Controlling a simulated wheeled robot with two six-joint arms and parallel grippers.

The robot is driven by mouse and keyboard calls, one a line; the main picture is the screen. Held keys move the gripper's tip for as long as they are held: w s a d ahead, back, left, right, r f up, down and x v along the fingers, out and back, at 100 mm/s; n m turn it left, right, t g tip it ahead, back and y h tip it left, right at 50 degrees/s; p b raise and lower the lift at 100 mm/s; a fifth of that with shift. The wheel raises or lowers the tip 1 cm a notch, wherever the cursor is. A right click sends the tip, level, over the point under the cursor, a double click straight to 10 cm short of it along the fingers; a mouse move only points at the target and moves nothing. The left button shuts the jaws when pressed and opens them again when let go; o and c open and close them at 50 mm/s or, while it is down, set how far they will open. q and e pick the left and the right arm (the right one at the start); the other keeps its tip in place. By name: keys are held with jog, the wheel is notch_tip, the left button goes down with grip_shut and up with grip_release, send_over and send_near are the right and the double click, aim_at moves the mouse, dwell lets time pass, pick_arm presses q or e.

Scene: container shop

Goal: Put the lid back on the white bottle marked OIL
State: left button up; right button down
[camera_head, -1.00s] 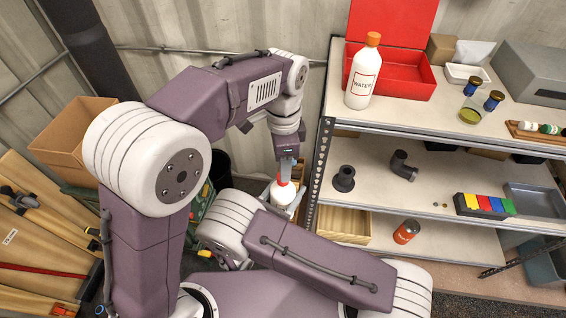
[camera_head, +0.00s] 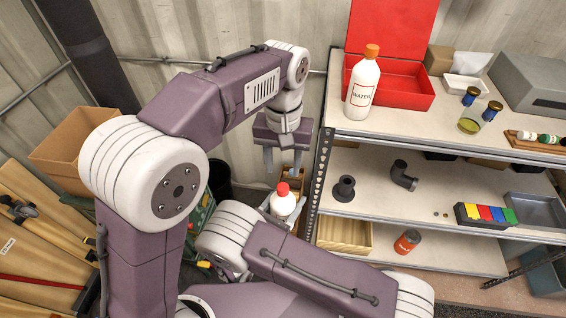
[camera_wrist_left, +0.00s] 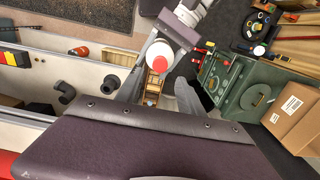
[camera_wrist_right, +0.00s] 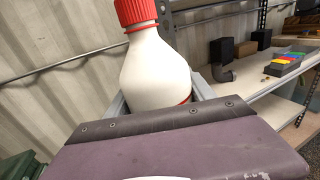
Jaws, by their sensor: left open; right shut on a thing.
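A white bottle (camera_head: 284,207) with a red lid (camera_head: 283,188) on its neck stands upright in my right gripper, low beside the shelf. In the right wrist view the shut right gripper (camera_wrist_right: 160,98) grips the white bottle (camera_wrist_right: 155,70) from both sides, and the ribbed red lid (camera_wrist_right: 136,12) sits on top, apparently straight. No OIL marking is readable; only a red line shows low on the bottle. My left gripper (camera_head: 283,161) is open and empty just above the lid, fingers apart and pointing down. The left wrist view looks down on the red lid (camera_wrist_left: 154,59) between its fingers.
A white bottle marked WATER (camera_head: 362,85) with an orange cap stands on the top shelf near an open red box (camera_head: 405,88). The shelf post (camera_head: 322,165) is close right of my grippers. Pipe fittings (camera_head: 344,188) lie on the middle shelf. A cardboard box (camera_head: 75,150) is at left.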

aim_at(283, 187)
pick_arm(q)
notch_tip(283, 187, down, 8)
jog(key=shift+f, duration=0.1)
dwell(0.4)
grip_shut()
jog(key=shift+o, duration=0.7)
grip_release()
